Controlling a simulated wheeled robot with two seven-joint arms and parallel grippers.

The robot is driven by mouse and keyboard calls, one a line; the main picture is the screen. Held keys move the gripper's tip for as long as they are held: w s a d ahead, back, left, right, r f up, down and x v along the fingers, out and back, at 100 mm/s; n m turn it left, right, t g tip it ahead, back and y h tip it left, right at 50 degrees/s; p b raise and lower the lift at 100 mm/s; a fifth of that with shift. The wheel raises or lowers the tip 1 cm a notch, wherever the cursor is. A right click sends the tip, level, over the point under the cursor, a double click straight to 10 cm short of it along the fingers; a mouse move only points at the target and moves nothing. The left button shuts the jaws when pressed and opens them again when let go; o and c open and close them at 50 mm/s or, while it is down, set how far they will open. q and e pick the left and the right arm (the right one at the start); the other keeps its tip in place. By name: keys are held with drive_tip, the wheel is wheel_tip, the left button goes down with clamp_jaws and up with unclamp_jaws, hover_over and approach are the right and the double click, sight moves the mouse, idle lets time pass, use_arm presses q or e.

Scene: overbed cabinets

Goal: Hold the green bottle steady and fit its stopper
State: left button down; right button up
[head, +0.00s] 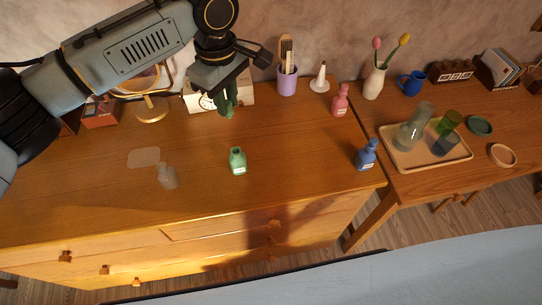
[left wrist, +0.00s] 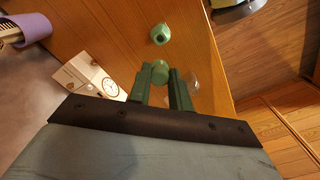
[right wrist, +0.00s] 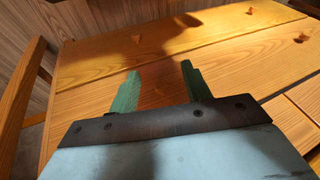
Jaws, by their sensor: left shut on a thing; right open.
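The green bottle (head: 237,162) stands upright on the dresser top with its mouth open. It also shows in the left wrist view (left wrist: 160,35), beyond my left fingertips and apart from them. My left gripper (head: 226,107) is above and behind the bottle, pointing down. In the left wrist view the gripper (left wrist: 163,82) is shut on a rounded green stopper (left wrist: 160,71), held clear of the dresser. My right gripper (right wrist: 160,82) is open and empty, in front of the dresser's drawers, and is out of the head view.
A clear bottle (head: 168,177) stands left of the green bottle. A blue bottle (head: 366,155) and a pink bottle (head: 340,101) stand to the right. A purple cup (head: 287,81) is at the back. A tray (head: 398,160) with glassware sits on the right table. The dresser front is clear.

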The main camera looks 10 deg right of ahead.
drive_tip(key=w+a+r+t+y, duration=0.1)
drive_tip(key=w+a+r+y, duration=0.3)
drive_tip(key=r, duration=0.5)
drive_tip(key=w+a+r+n+t+y, duration=0.1)
drive_tip(key=w+a+r, duration=0.4)
drive_tip(key=r, duration=0.5)
drive_tip(key=w+a+r+t+y, duration=0.2)
drive_tip(key=w+a+r+y, duration=0.15)
drive_tip(key=a+r, duration=0.4)
use_arm(q)
drive_tip(key=shift+s+a, duration=0.1)
drive_tip(key=shift+a, duration=0.05)
use_arm(e)
drive_tip(key=n+t+h, duration=0.2)
drive_tip(key=n+h, duration=0.1)
drive_tip(key=n, duration=0.4)
approach(240, 153)
drive_tip(key=x, duration=1.1)
drive_tip(key=shift+w+a, duration=0.1)
drive_tip(key=shift+a, duration=0.1)
drive_tip(key=shift+c, duration=0.2)
clamp_jaws()
